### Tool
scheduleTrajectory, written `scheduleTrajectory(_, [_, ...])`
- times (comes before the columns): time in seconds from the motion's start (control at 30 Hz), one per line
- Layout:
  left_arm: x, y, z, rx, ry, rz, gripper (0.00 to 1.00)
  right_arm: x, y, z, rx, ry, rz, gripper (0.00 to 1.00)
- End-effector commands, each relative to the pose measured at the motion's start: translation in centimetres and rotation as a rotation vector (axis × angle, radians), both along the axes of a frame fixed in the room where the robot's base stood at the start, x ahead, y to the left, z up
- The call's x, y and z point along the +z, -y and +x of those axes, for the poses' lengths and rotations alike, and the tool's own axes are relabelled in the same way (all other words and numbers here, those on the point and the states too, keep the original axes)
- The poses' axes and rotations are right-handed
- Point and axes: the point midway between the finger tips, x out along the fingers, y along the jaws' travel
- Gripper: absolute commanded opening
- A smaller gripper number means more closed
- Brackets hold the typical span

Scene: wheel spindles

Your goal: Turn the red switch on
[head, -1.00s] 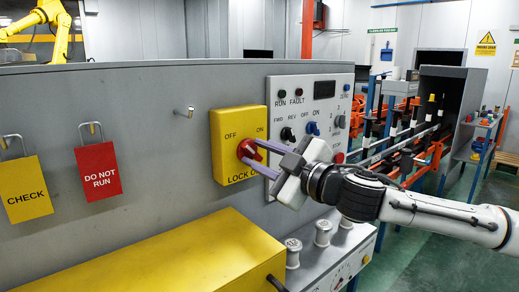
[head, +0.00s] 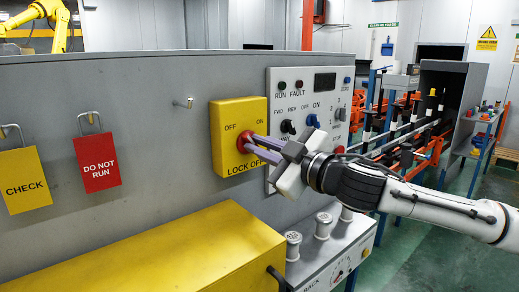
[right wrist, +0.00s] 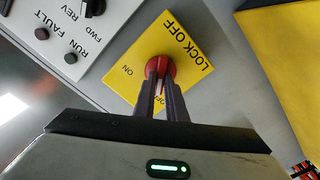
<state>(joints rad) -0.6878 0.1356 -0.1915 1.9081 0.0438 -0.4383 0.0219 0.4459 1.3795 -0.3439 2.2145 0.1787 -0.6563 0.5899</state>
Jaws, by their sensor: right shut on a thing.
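The red switch (head: 242,140) is a round red knob on a yellow box marked OFF, ON and LOCK OFF. My right gripper (head: 252,147) reaches it from the right, its two purple-grey fingers shut on the knob. In the right wrist view, the red switch (right wrist: 161,67) shows between and beyond the fingertips of the right gripper (right wrist: 158,82). A white mark on the knob faces the fingers, on the side of the partly hidden OFF label; the ON label lies to the left. My left gripper is not in view.
A control panel (head: 293,100) with knobs stands right of the yellow box. A yellow CHECK tag (head: 22,180) and a red DO NOT RUN tag (head: 98,163) hang at the left. A long yellow cover (head: 160,255) juts out below.

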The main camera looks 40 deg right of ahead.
Motion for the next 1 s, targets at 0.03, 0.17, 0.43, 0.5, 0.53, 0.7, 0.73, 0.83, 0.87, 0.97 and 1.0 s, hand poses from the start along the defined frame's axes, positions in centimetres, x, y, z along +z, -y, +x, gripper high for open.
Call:
scheduleTrajectory(0.03, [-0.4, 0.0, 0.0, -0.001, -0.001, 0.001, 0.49, -0.2, 0.0, 0.0, 0.000, -0.001, 0.037, 0.00])
scheduleTrajectory(0.17, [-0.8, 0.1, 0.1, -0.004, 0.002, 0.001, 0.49, -0.3, 0.1, 0.0, -0.001, -0.011, 0.146, 0.00])
scheduleTrajectory(0.43, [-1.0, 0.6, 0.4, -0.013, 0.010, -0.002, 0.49, -0.1, 0.2, 0.0, 0.000, -0.031, 0.404, 0.00])
scheduleTrajectory(0.5, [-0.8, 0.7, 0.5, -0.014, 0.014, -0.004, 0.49, 0.0, 0.2, 0.0, 0.000, -0.036, 0.472, 0.00])
scheduleTrajectory(0.53, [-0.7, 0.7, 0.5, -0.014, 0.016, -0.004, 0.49, 0.0, 0.3, 0.0, 0.000, -0.039, 0.498, 0.00])
scheduleTrajectory(0.7, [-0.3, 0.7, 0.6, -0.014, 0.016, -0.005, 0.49, 0.1, 0.4, 0.0, 0.000, -0.052, 0.661, 0.00])
scheduleTrajectory(0.73, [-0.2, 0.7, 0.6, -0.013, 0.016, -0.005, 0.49, 0.1, 0.4, 0.0, 0.000, -0.055, 0.691, 0.00])
scheduleTrajectory(0.83, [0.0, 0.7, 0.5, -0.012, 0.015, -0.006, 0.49, 0.2, 0.4, 0.1, 0.000, -0.062, 0.785, 0.00])
scheduleTrajectory(0.87, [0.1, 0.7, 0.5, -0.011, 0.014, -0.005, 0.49, 0.2, 0.4, 0.1, -0.001, -0.065, 0.813, 0.00])
scheduleTrajectory(0.97, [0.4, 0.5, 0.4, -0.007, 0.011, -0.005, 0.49, 0.3, 0.5, 0.1, 0.000, -0.073, 0.908, 0.00])
scheduleTrajectory(1.0, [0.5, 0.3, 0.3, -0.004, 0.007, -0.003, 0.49, 0.3, 0.5, 0.1, 0.000, -0.076, 0.947, 0.00])
